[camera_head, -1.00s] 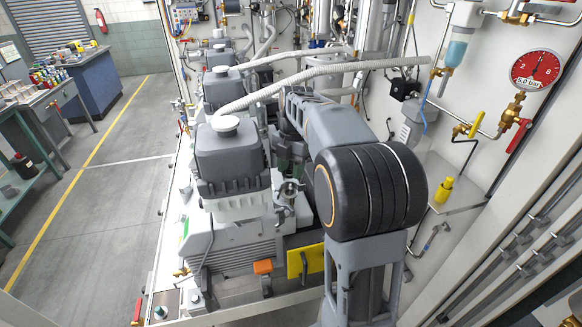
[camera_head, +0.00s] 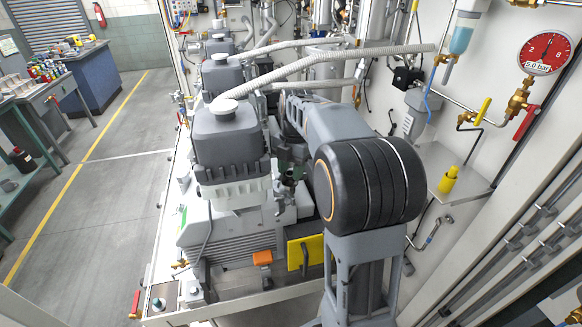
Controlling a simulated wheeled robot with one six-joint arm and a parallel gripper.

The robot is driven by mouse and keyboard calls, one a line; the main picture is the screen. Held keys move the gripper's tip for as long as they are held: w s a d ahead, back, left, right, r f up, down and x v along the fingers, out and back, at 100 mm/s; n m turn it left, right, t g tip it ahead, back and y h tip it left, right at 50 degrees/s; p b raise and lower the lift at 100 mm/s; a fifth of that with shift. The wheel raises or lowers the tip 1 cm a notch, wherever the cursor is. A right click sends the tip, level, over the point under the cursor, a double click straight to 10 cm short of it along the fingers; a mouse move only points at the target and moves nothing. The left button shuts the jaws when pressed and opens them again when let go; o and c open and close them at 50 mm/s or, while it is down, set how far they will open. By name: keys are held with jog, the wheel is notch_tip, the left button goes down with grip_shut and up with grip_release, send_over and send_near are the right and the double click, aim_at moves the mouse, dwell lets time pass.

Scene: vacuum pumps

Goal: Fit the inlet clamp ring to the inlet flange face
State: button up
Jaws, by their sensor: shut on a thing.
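My arm's grey forearm reaches over the nearest vacuum pump (camera_head: 232,140) from the right. My gripper (camera_head: 287,186) shows only as a small dark shape below the forearm's far end, just right of this pump's grey upper housing. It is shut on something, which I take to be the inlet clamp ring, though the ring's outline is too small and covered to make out. The inlet flange face cannot be told apart here. Whether the ring touches it cannot be seen.
A ribbed hose (camera_head: 335,66) runs above the forearm. The right wall carries a red gauge (camera_head: 546,53) and a yellow-handled valve (camera_head: 483,111).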

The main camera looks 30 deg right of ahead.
jog(key=shift+f+b, duration=0.45)
jog(key=shift+f, duration=0.3)
jog(key=shift+f, duration=0.15)
dwell(0.7)
jog(key=o, duration=1)
jog(key=shift+c, duration=0.2)
notch_tip(320, 180, up, 14)
jog(key=d, duration=0.1)
jog(key=shift+w+d+f, duration=0.15)
jog(key=shift+w+d, duration=0.05)
jog(key=shift+w, duration=0.2)
